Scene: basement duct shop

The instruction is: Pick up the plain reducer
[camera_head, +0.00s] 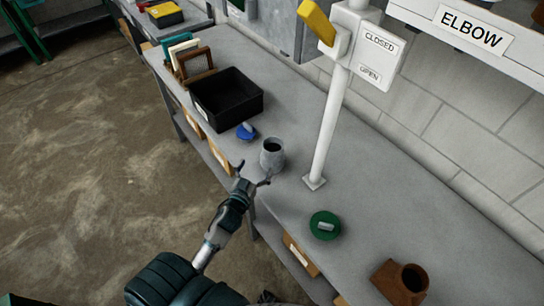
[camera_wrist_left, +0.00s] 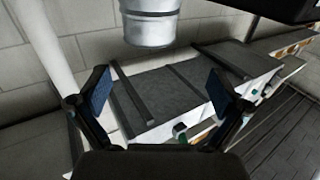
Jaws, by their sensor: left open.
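The plain reducer, a grey metal round piece (camera_head: 271,154) with a dark open top, stands upright on the grey bench, near its front edge. In the left wrist view its lower part (camera_wrist_left: 150,30) shows at the top, beyond the fingertips. My left gripper (camera_head: 254,175) is open, with its fingers spread just in front of the reducer on the near side. In the left wrist view the gap between the blue-padded fingers (camera_wrist_left: 159,90) is empty. I cannot tell whether a finger touches the reducer. My right gripper is not seen.
A blue piece (camera_head: 246,131) and a black bin (camera_head: 226,105) stand beyond the reducer. A white post (camera_head: 330,125) with a yellow-handled sign rises to its right. A green round piece (camera_head: 325,225) and a brown fitting (camera_head: 401,282) are nearer. Bench (camera_head: 420,225) between them is clear.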

